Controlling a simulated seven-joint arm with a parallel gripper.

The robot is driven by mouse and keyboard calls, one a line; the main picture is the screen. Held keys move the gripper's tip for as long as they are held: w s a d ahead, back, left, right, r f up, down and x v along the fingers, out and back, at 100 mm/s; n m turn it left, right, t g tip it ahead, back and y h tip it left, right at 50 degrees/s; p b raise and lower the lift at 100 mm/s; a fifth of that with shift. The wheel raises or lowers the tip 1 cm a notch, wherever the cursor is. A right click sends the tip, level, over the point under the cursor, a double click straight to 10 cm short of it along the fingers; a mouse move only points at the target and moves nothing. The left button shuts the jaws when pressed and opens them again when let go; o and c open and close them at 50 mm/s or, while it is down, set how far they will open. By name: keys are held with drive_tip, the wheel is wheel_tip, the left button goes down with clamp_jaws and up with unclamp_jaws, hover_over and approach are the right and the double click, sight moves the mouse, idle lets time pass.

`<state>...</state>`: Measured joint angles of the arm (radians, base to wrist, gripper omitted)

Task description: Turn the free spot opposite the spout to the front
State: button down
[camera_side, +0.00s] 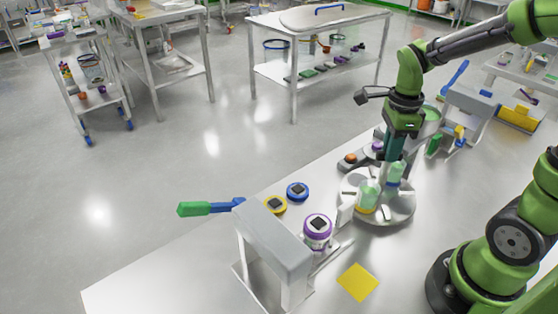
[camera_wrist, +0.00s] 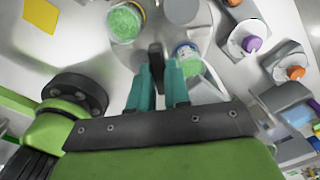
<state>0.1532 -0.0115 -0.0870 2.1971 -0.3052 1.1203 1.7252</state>
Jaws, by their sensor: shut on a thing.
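The round grey turntable (camera_side: 397,212) stands on the bench. A clear jar of green granules with a yellow base (camera_side: 366,196) sits on its left part, and the granules show in the wrist view (camera_wrist: 125,22). A second jar with a blue ring (camera_side: 393,180) sits at the back and also shows in the wrist view (camera_wrist: 188,56). The front right of the plate looks bare. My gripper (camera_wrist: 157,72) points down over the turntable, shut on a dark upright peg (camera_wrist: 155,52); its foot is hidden. I cannot tell which part is the spout.
A grey arch-shaped stand (camera_side: 272,238) and a purple-lidded jar (camera_side: 318,229) are left of the turntable. Yellow (camera_side: 276,205) and blue (camera_side: 297,191) lids lie behind them. A yellow square (camera_side: 357,282) lies in front. Dispensers with purple (camera_wrist: 252,44) and orange (camera_wrist: 295,73) knobs stand close by.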

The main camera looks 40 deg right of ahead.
drive_tip(key=shift+r+m, duration=0.1)
drive_tip(key=shift+m, duration=0.4)
idle(0.3)
drive_tip(key=c, duration=1.1)
unclamp_jaws()
wheel_tip(320, 180, up, 17)
drive_tip(key=shift+f, duration=0.1)
